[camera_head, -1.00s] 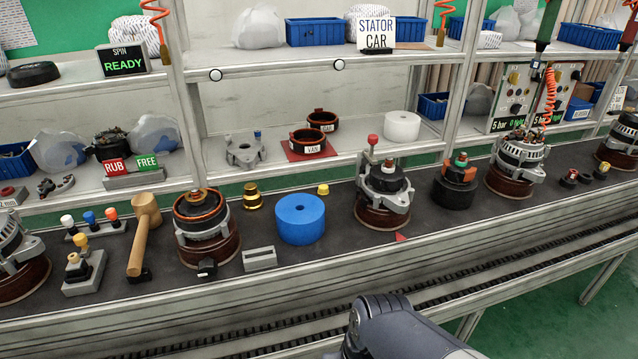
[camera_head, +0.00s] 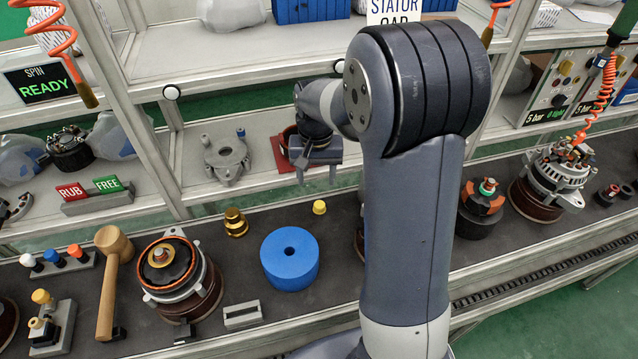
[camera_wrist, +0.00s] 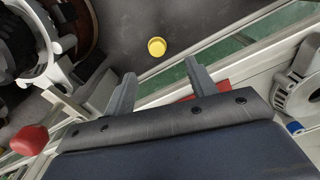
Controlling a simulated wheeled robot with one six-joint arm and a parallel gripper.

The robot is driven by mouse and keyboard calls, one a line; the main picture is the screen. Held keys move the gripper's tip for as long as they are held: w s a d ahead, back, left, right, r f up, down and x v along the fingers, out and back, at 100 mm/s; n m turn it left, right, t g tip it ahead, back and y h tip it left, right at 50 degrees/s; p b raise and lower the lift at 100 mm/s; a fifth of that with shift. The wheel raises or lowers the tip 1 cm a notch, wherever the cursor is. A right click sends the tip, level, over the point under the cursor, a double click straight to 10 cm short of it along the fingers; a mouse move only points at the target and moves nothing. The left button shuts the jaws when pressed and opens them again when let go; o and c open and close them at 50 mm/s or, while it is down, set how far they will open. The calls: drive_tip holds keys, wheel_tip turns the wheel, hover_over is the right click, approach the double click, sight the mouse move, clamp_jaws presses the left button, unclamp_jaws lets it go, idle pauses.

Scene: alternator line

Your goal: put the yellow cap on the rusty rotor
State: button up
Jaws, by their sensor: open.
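A small yellow cap (camera_head: 319,208) stands loose on the dark bench, right of a brass fitting. It also shows in the wrist view (camera_wrist: 157,47), beyond my fingertips. My gripper (camera_head: 317,174) hangs in front of the lower shelf, open, with its fingers pointing down; in the wrist view the gap between its fingers (camera_wrist: 160,72) is empty. Another yellow-topped piece (camera_head: 41,296) stands on a small grey stand at far left. A dark rotor with rust-orange parts (camera_head: 482,197) and a green top stands right of my arm. I cannot tell for sure whether it is the rusty rotor.
A blue cylinder (camera_head: 290,258) stands near the loose cap. A stator assembly (camera_head: 177,277) and mallet (camera_head: 112,255) are farther left. An alternator (camera_head: 560,180) is at right. A red-knobbed fixture (camera_wrist: 30,140) is close at left in the wrist view. My arm hides the middle bench.

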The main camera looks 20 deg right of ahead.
hover_over(319, 204)
drive_tip(key=f, duration=0.5)
drive_tip(key=shift+s+a+f, duration=0.2)
drive_tip(key=shift+s+a, duration=0.05)
drive_tip(key=shift+a, duration=0.1)
drive_tip(key=f, duration=0.4)
drive_tip(key=shift+w+d+p, duration=0.15)
drive_tip(key=shift+d+p, duration=0.2)
drive_tip(key=shift+d, duration=0.05)
drive_tip(key=shift+f, duration=0.6)
drive_tip(key=c, duration=1)
drive_tip(key=shift+c, duration=0.2)
drive_tip(key=shift+r, duration=0.15)
